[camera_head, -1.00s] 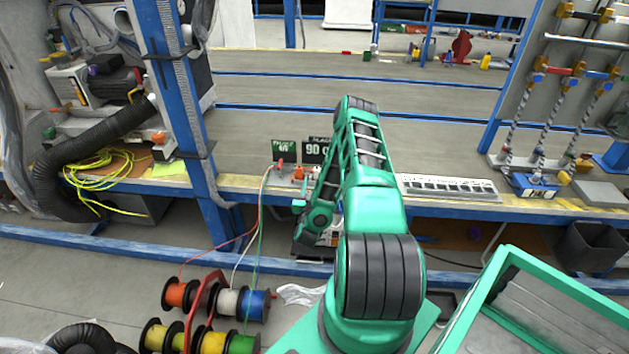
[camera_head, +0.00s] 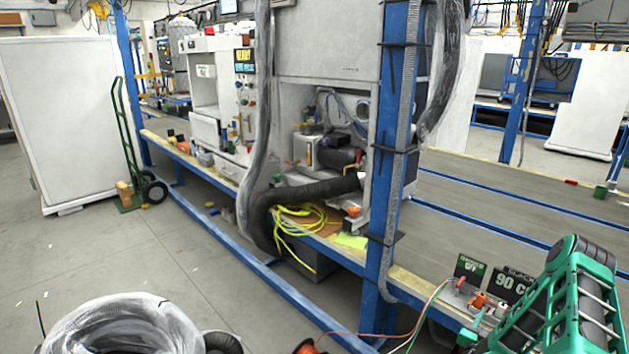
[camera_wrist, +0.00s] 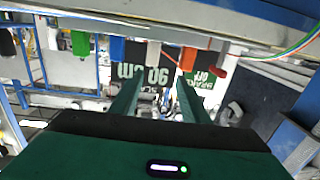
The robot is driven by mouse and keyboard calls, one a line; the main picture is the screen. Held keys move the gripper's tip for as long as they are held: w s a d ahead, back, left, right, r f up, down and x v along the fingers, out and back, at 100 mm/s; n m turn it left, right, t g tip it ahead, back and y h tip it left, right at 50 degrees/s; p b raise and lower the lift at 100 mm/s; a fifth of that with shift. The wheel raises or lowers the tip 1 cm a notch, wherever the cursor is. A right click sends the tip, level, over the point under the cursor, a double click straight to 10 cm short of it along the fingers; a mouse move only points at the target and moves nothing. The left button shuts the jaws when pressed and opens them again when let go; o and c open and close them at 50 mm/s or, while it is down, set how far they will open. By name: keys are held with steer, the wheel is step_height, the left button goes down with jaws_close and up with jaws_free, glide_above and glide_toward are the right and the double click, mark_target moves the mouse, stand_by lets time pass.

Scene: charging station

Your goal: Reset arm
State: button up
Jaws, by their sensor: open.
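My green arm (camera_head: 572,305) fills the lower right corner in the head view. In the wrist view, the two dark green fingers of my gripper (camera_wrist: 159,98) stand apart with nothing between them. Beyond the fingers, upside down, hang several plugs: a green one (camera_wrist: 80,43), a white one (camera_wrist: 153,53), an orange one (camera_wrist: 188,59) and a red one (camera_wrist: 218,75). A dark "90 cm" sign (camera_wrist: 140,75) is behind them. In the head view the same sign (camera_head: 512,285) and an orange connector (camera_head: 479,299) are at the bench edge, left of my arm.
A blue post (camera_head: 393,150) rises from the bench in the middle. Left of it are a black hose (camera_head: 300,192) and a coiled yellow cable (camera_head: 300,220). A hand truck (camera_head: 128,140) stands by a white panel (camera_head: 65,120). The left floor is largely clear.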

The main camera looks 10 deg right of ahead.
steer(key=w+a+r+n+y, duration=0.4)
steer(key=w+r+n+y, duration=0.15)
steer(key=w+r, duration=0.35)
steer(key=s+a+r+n+g+y, duration=0.2)
steer(key=s+a+r+g+y, duration=0.15)
steer(key=r, duration=0.65)
steer(key=s+a+r+m+g+y, duration=0.1)
steer(key=s+a+r, duration=0.4)
steer(key=s, duration=0.8)
steer(key=s+a+r+m+g+y, duration=0.1)
steer(key=s+a+r+g, duration=0.3)
steer(key=s, duration=0.9)
steer(key=s+a+r+m+g+y, duration=0.2)
steer(key=s+a+r, duration=0.6)
steer(key=s, duration=0.5)
steer(key=shift+a+g, duration=0.35)
steer(key=shift+g, duration=0.3)
steer(key=shift+c, duration=1.4)
